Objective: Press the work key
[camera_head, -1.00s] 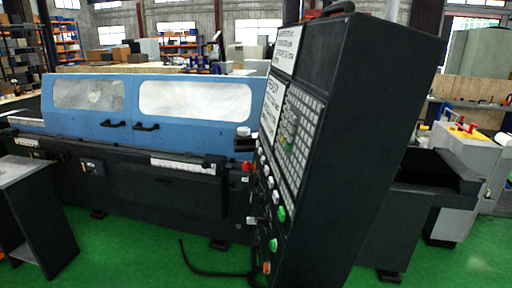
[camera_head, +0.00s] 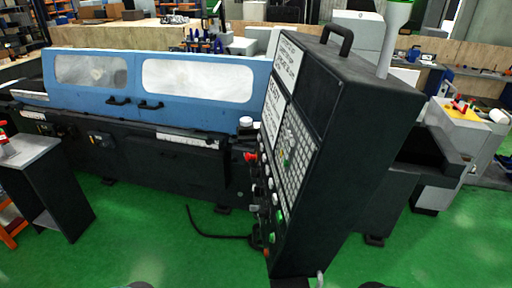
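The tall dark control panel (camera_head: 345,140) of the grinder stands upright in the centre right, its face seen at a steep angle and turned to the left. The face has white label plates, a grid of small keys (camera_head: 293,150), and below them a column of round buttons. A red button (camera_head: 251,157) sticks out at its left edge, and a green button (camera_head: 280,215) sits low on the face. I cannot tell which one is the work key. Neither of my grippers is recognisable in view.
The blue grinder (camera_head: 148,85) with two windows and dark handles stands at the back left. A small dark table (camera_head: 30,150) stands at the far left. A black cable (camera_head: 200,228) lies on the green floor. The floor (camera_head: 150,245) in front is clear.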

